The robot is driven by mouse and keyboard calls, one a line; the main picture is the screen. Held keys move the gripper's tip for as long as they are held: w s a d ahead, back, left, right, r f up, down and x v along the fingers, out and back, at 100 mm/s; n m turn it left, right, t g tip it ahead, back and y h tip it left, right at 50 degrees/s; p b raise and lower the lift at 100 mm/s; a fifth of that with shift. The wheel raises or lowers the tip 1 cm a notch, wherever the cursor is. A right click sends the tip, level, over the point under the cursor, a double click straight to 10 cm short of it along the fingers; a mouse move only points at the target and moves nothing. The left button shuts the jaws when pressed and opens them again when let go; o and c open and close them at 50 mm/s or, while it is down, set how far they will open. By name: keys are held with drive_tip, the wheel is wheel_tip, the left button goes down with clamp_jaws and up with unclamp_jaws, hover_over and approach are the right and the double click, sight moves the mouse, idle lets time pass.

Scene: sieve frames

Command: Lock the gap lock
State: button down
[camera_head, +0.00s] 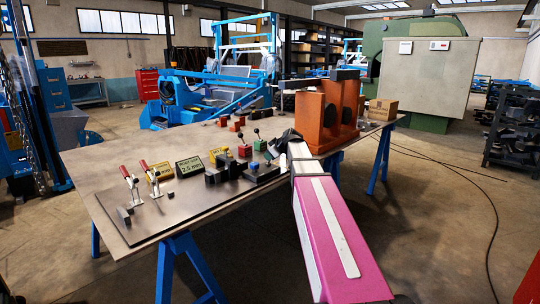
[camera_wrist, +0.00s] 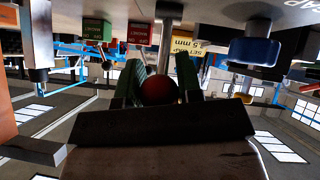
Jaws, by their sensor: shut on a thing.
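My gripper (camera_wrist: 160,78) is shut on a dark red ball knob (camera_wrist: 160,91), with one green-lined finger on each side of it in the wrist view. A light metal rod (camera_wrist: 168,40) runs from the knob toward the table in that upside-down view. I cannot read a label tying this knob to the gap lock. In the head view my gripper (camera_head: 284,139) is low over the table's right part, and the knob is hidden there. A green block (camera_wrist: 97,29) and a red block (camera_wrist: 138,34), both lettered, stand beyond the rod. A yellow gap sign (camera_wrist: 188,43) is beside them.
The metal table (camera_head: 110,165) carries two red-handled clamps (camera_head: 130,180), a black sign reading 2.5 mm (camera_head: 189,167), and dark fixtures (camera_head: 222,173). A tall orange block (camera_head: 326,118) stands close behind my gripper.

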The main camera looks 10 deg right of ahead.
idle(0.3)
drive_tip(key=c, duration=0.8)
unclamp_jaws()
drive_tip(key=v, duration=1.1)
drive_tip(key=shift+f, duration=0.15)
drive_tip(key=s+a+f+m, duration=0.1)
drive_tip(key=f, duration=0.3)
drive_tip(key=s+a+f+g, duration=0.1)
drive_tip(key=s+f, duration=0.1)
drive_tip(key=f, duration=0.2)
drive_tip(key=s+a+f+m+g, duration=0.1)
drive_tip(key=f, duration=0.3)
drive_tip(key=shift+s+f+m+h, duration=0.15)
drive_tip(key=shift+s+m+h, duration=0.15)
drive_tip(key=shift+s+h, duration=0.1)
drive_tip(key=s+a+f+m+g+h, duration=0.1)
drive_tip(key=s+f+m+g, duration=0.1)
drive_tip(key=s+f, duration=0.5)
drive_tip(key=s+a+f+m+g+h, duration=0.1)
drive_tip(key=s+f+m+g, duration=0.1)
drive_tip(key=s+f, duration=0.5)
drive_tip(key=s+a+f+m+g+h, duration=0.2)
drive_tip(key=s+f, duration=0.5)
drive_tip(key=f, duration=0.4)
drive_tip(key=shift+a+f+m+g, duration=0.1)
drive_tip(key=shift+m+g, duration=0.4)
